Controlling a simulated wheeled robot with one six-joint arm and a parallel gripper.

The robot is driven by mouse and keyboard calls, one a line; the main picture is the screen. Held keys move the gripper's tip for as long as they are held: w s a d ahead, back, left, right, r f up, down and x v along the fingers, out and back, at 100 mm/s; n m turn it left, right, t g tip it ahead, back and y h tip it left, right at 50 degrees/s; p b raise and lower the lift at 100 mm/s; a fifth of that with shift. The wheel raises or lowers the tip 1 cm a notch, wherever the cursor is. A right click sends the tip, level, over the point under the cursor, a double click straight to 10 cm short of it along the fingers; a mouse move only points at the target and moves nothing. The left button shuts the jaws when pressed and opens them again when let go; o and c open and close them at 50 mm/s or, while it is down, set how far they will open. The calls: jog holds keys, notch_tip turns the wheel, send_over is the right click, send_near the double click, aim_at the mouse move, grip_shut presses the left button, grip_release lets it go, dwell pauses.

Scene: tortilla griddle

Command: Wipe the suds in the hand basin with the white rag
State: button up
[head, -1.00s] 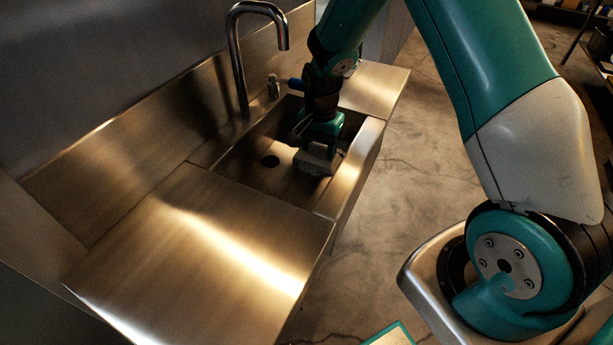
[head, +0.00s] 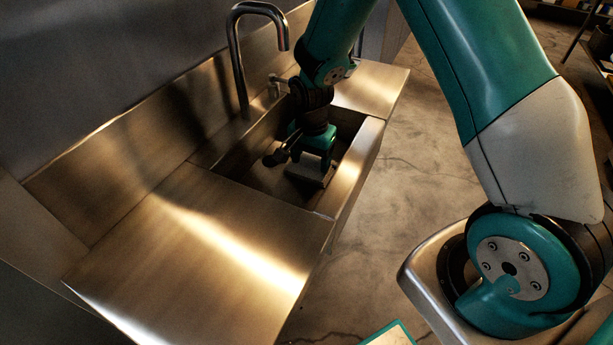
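The hand basin (head: 262,180) is a steel sink sunk into the counter, and its inside is mostly in shadow. My gripper (head: 308,165) points down into the right part of the basin, below the teal wrist. A pale grey-white piece (head: 306,171) shows at its lower end, low in the basin. It is too small and dark to tell whether this is the white rag or the fingers themselves. I cannot make out the finger gap. No suds can be told apart on the basin floor; my wrist and the shadow hide part of it.
A curved steel faucet (head: 238,62) stands behind the basin, with a small fitting (head: 277,84) beside it. The basin's front wall (head: 358,165) is close to my wrist. The steel counter (head: 190,240) at the left is bare.

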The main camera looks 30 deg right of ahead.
jog(key=shift+f, duration=0.25)
dwell(0.3)
jog(key=c, duration=1)
notch_tip(320, 180, up, 5)
jog(key=p, duration=0.4)
jog(key=shift+r, duration=0.15)
